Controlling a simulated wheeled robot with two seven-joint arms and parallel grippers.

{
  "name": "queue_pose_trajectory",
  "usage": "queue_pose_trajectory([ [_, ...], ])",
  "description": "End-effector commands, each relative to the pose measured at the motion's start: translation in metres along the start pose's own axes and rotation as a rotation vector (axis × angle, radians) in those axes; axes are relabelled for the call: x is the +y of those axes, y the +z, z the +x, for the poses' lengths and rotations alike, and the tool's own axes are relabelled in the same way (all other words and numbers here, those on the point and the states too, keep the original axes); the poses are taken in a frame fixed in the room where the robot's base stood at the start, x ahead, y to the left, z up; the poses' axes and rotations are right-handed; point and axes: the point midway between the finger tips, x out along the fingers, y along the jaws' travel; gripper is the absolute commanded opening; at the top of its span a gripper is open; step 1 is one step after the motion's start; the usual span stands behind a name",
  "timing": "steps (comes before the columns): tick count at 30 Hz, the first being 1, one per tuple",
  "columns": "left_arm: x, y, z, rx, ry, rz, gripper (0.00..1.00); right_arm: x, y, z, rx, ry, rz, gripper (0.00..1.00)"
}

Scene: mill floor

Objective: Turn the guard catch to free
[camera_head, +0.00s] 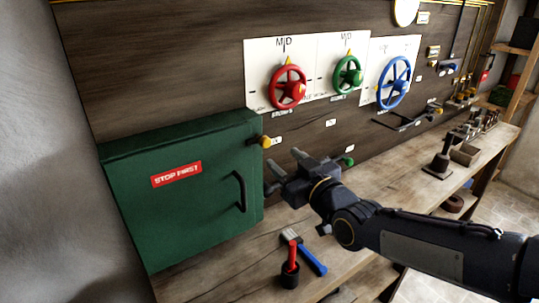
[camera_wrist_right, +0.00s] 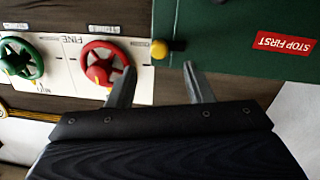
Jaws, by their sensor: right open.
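The green guard box (camera_head: 165,215) with a red "STOP FIRST" label stands at the left of the bench, its door shut. A yellow knob (camera_head: 265,142), which looks like the guard catch, sticks out by the box's upper right edge. It also shows in the right wrist view (camera_wrist_right: 159,49), between and beyond the fingertips. My right gripper (camera_head: 284,171) is open and empty, a little below and in front of the knob, apart from it. The same gripper shows in the right wrist view (camera_wrist_right: 158,68). I cannot read the catch's setting. My left gripper is not in view.
Red (camera_head: 287,87), green (camera_head: 348,76) and blue (camera_head: 394,82) handwheels are on the wall panel. A black handle (camera_head: 240,191) stands out from the box door.

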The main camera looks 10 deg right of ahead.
Motion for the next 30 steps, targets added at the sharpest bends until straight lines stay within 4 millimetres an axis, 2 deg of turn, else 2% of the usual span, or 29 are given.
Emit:
queue_pose_trajectory([
  [13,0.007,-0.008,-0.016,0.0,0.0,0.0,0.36,0.0,-0.003,0.064,0.003,0.0,-0.001,0.47],
  [18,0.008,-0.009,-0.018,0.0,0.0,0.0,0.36,0.0,-0.002,0.074,0.004,0.0,-0.001,0.47],
  [25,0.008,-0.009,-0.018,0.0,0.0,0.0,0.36,0.0,-0.002,0.075,0.005,0.001,-0.001,0.47],
  [26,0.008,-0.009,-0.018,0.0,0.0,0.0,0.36,0.0,-0.002,0.075,0.005,0.001,-0.001,0.45],
  [30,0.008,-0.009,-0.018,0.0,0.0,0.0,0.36,0.0,-0.002,0.075,0.004,0.001,0.0,0.27],
])
